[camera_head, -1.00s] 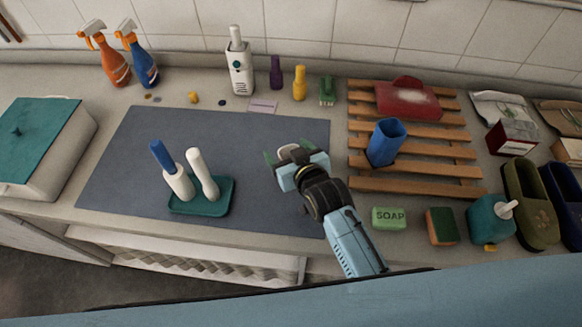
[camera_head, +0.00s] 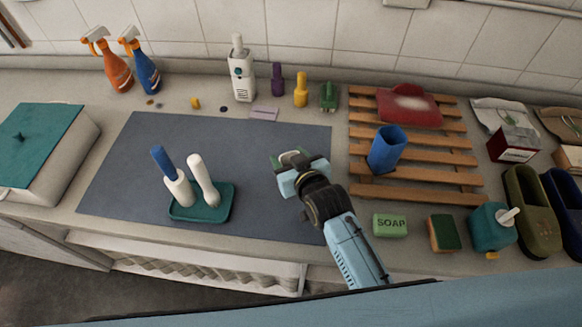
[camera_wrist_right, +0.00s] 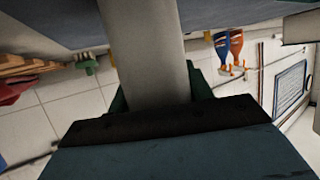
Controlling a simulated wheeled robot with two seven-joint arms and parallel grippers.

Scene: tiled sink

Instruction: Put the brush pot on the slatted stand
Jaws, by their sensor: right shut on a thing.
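My right gripper (camera_head: 290,160) is over the right part of the grey-blue mat (camera_head: 150,135). It is shut on a pale cylinder, which fills the middle of the right wrist view (camera_wrist_right: 147,50) between green fingers. Its lower end is hidden in both views, so I cannot tell whether it touches the mat. An open-topped blue pot (camera_head: 386,152) stands upright on the wooden slatted stand (camera_head: 435,140), right of the gripper. I cannot tell from its look which of these is the brush pot. My left gripper is not in view.
A teal tray (camera_head: 228,207) with two white upright pieces, one with a blue top, sits left of the gripper. A red piece (camera_head: 408,106) lies on the stand's back slats. Green soap (camera_head: 390,225), a sponge (camera_head: 444,233) and a teal bottle (camera_head: 490,230) line the front right.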

